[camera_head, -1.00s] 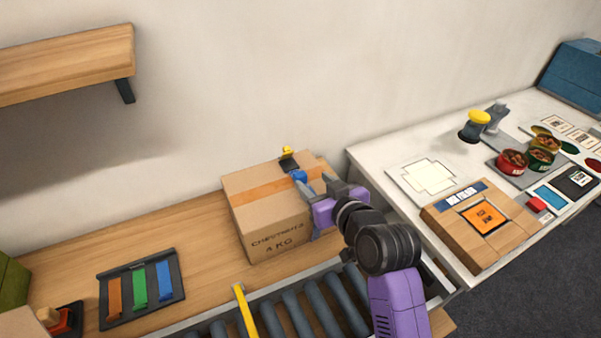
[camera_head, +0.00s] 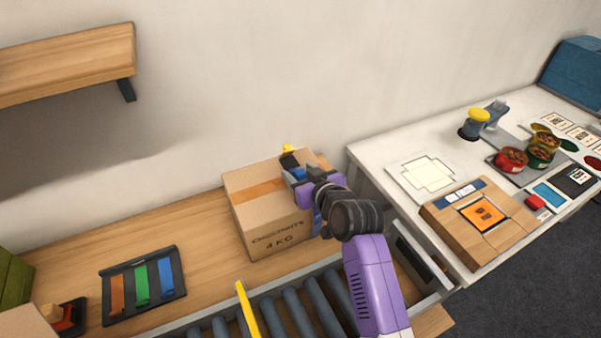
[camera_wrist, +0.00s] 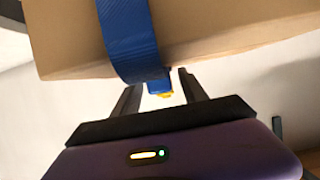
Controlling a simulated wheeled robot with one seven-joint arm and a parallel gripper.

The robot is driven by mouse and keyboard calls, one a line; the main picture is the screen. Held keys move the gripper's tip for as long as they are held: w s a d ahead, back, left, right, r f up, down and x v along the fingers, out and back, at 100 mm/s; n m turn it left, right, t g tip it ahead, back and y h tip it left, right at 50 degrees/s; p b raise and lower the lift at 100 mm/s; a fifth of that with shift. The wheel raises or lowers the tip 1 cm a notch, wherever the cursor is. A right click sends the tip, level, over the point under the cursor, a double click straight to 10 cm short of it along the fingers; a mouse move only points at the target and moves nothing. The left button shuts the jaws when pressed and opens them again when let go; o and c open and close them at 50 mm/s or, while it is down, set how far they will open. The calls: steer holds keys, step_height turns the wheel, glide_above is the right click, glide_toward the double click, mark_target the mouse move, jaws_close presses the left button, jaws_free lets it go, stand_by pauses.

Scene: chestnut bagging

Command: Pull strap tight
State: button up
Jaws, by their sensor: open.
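The cardboard box (camera_head: 268,215), printed "CHESTNUTS 4 KG", stands on the wooden bench against the wall. A blue strap (camera_wrist: 130,35) runs over the box in the wrist view, and its end hangs just past the box edge (camera_wrist: 220,40). In the head view a bit of blue (camera_head: 298,173) shows at the box top beside a dark buckle-like piece (camera_head: 289,161). My gripper (camera_wrist: 158,88) is open, its two dark fingers on either side of the strap's end. I cannot tell whether they touch it. My purple arm hides the box's right side.
A roller conveyor (camera_head: 290,310) with a yellow bar (camera_head: 246,310) lies in front of the box. A dark rack (camera_head: 143,284) with orange, green and blue strips lies to the left. A white table (camera_head: 400,165) with tins and a carton stands right. A shelf (camera_head: 65,62) hangs upper left.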

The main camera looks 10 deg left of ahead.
jaws_close()
stand_by(1.4)
